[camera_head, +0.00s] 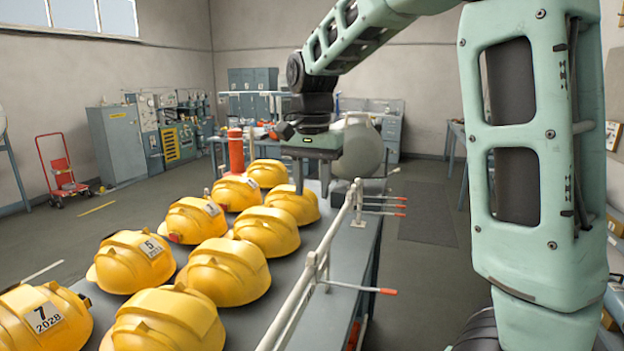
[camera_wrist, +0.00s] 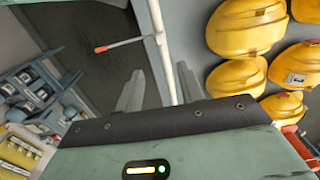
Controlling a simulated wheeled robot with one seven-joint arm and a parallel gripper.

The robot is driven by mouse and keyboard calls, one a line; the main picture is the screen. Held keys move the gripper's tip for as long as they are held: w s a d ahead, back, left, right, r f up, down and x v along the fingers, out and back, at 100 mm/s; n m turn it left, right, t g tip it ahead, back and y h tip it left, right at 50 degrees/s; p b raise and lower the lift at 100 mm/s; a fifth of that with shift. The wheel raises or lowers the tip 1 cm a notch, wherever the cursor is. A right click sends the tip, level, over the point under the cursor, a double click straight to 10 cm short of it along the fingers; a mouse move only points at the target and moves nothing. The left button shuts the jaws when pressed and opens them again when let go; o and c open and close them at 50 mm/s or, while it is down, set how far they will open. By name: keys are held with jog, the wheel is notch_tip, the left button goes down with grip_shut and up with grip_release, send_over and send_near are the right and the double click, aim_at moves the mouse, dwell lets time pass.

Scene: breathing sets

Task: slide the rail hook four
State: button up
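The rail (camera_head: 312,262) is a pale bar along the right edge of the helmet table; it also shows in the wrist view (camera_wrist: 161,45). Several thin hooks with red tips stick out from it to the right: one near hook (camera_head: 362,290) stands alone, and others (camera_head: 385,205) are bunched at the far end. I cannot read numbers on them, so I cannot tell which is four. My gripper (camera_head: 311,182) is open and empty above the table's far part. In the wrist view its fingers (camera_wrist: 160,88) show either side of the rail, with one hook (camera_wrist: 122,43) beyond them.
Yellow helmets (camera_head: 228,270) stand in rows on the table left of the rail, some close to my gripper. A red cylinder (camera_head: 236,150) stands behind them. The floor (camera_head: 425,240) right of the table is open. Cabinets (camera_head: 118,145) line the back.

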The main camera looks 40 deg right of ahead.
notch_tip(320, 180, up, 2)
jog(key=shift+r, duration=0.1)
dwell(0.7)
